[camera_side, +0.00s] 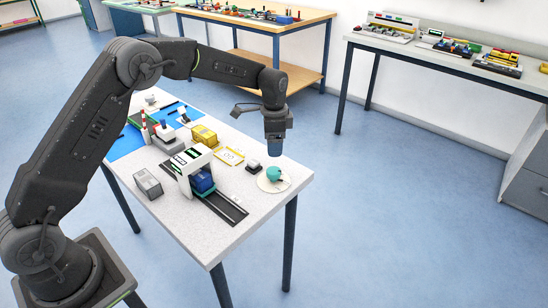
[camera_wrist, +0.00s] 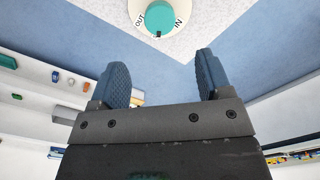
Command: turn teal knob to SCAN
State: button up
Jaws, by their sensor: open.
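The teal knob (camera_side: 274,173) sits on a round cream dial (camera_side: 267,186) near the table's right corner in the side view. The knob also shows at the top edge of the wrist view (camera_wrist: 160,16), partly cut off. Its dark mark points down in that picture, between the printed words OUT and IN. No SCAN label is visible there. My gripper (camera_side: 277,152) is above the knob; whether they touch cannot be told from the side. In the wrist view its fingers (camera_wrist: 163,66) are apart with nothing between them, and the knob appears beyond the fingertips.
A white gantry crane (camera_side: 191,163) straddles a dark track (camera_side: 226,206) with a blue vehicle. A small black-and-white block (camera_side: 253,167) is just left of the dial. A yellow container (camera_side: 205,136), a grey box (camera_side: 148,183) and a blue mat (camera_side: 122,146) are farther left.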

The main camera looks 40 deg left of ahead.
jog(key=shift+r, duration=1.9)
